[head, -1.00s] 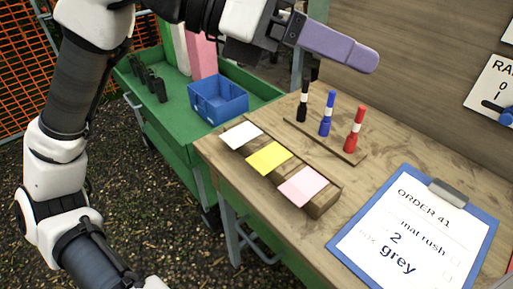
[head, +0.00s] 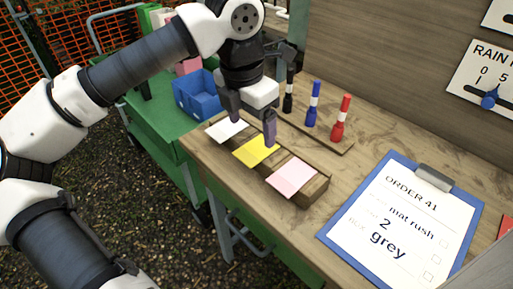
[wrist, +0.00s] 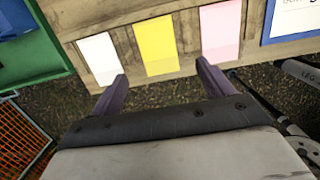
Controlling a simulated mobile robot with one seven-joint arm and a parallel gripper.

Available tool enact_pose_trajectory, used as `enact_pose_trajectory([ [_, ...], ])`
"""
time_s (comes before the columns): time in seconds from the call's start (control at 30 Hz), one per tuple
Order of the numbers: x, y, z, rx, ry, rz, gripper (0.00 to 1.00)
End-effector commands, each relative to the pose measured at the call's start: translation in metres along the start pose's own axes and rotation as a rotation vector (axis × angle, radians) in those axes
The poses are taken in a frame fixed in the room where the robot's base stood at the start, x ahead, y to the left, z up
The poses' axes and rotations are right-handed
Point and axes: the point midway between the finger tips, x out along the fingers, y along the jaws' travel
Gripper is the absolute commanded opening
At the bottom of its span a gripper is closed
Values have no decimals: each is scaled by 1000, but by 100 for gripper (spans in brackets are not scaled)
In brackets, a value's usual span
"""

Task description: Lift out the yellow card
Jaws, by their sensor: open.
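The yellow card (head: 257,150) sits in the middle slot of a wooden card holder (head: 317,189) on the workbench, with a white card (head: 226,129) on its left and a pink card (head: 291,177) on its right. My gripper (head: 252,122) is open and empty above the holder, its purple fingers pointing down near the white and yellow cards. In the wrist view the yellow card (wrist: 156,45) lies ahead of the gap between the fingers (wrist: 160,78). I see no finger touching the yellow card.
Black (head: 289,92), blue (head: 313,106) and red (head: 341,120) markers stand in a strip behind the holder. A clipboard (head: 335,238) lies on the right of the bench. A blue bin (head: 195,96) sits on a green cart at left. A board rises behind the bench.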

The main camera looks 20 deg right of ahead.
Motion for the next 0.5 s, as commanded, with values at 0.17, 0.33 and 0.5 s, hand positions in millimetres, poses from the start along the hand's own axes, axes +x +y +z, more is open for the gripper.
enact_pose_trajectory([
  [0.17,11,0,1,1,-1,-2,80],
  [0.33,34,1,7,1,-1,-5,80],
  [0.5,55,1,8,1,-1,-3,80],
])
